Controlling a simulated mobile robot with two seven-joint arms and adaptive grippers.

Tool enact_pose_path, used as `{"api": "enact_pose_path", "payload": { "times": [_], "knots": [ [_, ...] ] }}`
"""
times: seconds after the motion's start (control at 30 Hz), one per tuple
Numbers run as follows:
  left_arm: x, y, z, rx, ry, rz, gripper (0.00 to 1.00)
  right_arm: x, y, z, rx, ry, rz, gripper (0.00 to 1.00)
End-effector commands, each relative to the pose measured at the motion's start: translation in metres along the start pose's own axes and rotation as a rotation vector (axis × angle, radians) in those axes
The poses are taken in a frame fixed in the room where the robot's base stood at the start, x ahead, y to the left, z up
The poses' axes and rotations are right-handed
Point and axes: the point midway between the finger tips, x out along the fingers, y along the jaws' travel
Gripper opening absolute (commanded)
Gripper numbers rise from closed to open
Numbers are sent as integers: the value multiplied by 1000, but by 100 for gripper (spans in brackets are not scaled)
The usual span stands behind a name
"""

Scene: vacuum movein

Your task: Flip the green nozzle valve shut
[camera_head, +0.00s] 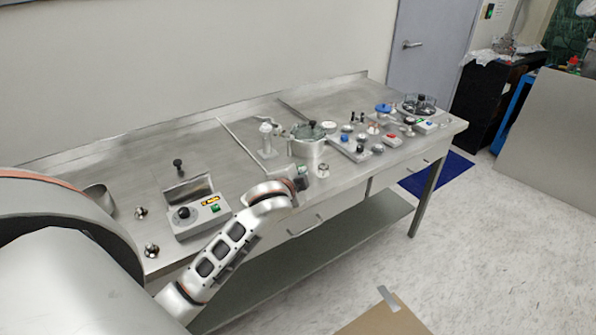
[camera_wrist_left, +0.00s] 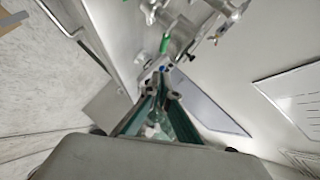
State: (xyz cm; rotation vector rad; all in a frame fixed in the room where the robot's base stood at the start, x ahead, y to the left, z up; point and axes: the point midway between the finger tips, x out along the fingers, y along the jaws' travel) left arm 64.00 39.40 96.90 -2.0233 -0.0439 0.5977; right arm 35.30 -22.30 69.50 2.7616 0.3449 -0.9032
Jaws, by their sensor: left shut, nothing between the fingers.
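The green nozzle valve handle (camera_wrist_left: 165,43) shows in the left wrist view, on a metal fitting just beyond my left fingertips. My left gripper (camera_wrist_left: 161,84) is shut and empty, its greenish fingers together, pointing toward that fitting. A small gap seems to lie between the tips and the green handle; contact cannot be told. In the head view my left gripper (camera_head: 302,174) is at the table's front edge, in front of the metal pot (camera_head: 308,148). I cannot make out the valve clearly there. My right gripper is not in view.
The steel table (camera_head: 160,150) carries a control box (camera_head: 193,216) with a green switch at the left. Several small devices (camera_head: 365,142) stand to the right of the pot. A small metal piece (camera_head: 323,170) sits right beside my gripper. The table's back strip is mostly clear.

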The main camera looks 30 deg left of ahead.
Motion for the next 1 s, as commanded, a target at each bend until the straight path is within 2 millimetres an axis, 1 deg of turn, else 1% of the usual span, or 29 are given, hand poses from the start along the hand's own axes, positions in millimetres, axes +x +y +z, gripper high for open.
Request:
{"api": "enact_pose_path", "payload": {
  "times": [0.03,0.2,0.3,0.4,0.6,1.0],
  "knots": [
    [11,-1,0,1,-1,-1,0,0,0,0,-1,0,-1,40],
    [40,0,2,1,-2,0,0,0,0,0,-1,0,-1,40],
    [50,0,15,2,-3,0,0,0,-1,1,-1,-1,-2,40],
    [57,0,22,1,-1,1,0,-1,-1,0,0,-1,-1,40],
    [63,0,28,0,0,0,0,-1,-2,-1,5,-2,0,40],
    [64,0,27,-3,-3,-1,0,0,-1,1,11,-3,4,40]
  ]
}}
